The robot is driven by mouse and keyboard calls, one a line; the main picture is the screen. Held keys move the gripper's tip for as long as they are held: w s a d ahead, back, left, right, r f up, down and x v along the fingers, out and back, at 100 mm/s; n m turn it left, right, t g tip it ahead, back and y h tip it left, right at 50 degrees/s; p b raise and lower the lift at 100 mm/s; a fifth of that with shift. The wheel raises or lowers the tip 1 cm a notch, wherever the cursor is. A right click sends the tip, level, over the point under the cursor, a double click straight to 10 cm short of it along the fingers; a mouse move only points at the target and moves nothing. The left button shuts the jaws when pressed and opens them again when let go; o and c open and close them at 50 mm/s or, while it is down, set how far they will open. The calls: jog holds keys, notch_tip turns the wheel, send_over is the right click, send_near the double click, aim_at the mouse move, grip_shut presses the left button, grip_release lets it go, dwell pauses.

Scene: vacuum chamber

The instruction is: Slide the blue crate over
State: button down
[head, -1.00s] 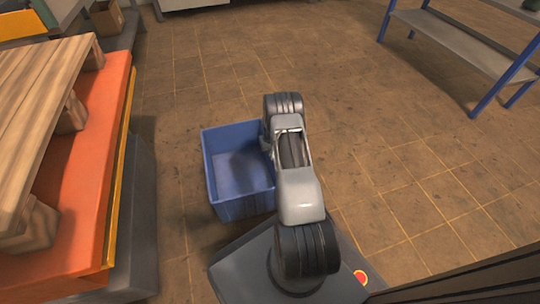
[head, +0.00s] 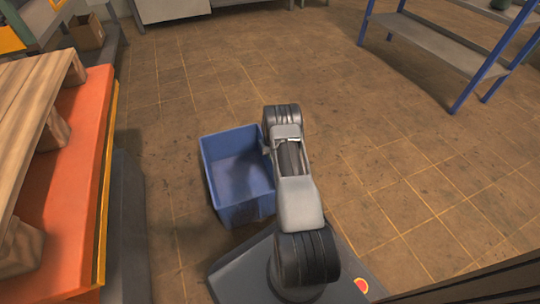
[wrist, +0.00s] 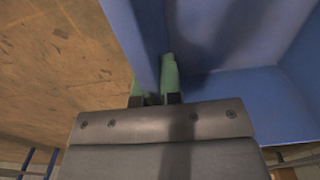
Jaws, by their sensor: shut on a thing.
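The blue crate (head: 224,139) is an open, empty-looking box standing on the floor in front of my base, left of my arm in the head view. In the wrist view its wall (wrist: 146,40) runs between the two green fingertips of my gripper (wrist: 155,82), with the crate's inside to the right and floor to the left. My gripper is shut on this side wall near the rim. In the head view my arm hides the gripper and part of the crate's right side.
An orange platform (head: 85,150) with a wooden pallet (head: 35,100) stands at the left. A blue-legged metal shelf (head: 440,45) stands at the upper right. A cardboard box (head: 86,33) is at the upper left. The tiled floor ahead and to the right is clear.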

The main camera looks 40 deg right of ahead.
jog(key=shift+d, duration=0.1)
jog(key=c, duration=1.2)
grip_release()
jog(key=shift+r, duration=0.1)
notch_tip(320, 180, up, 14)
jog(key=p, duration=0.6)
jog(key=shift+f, duration=0.2)
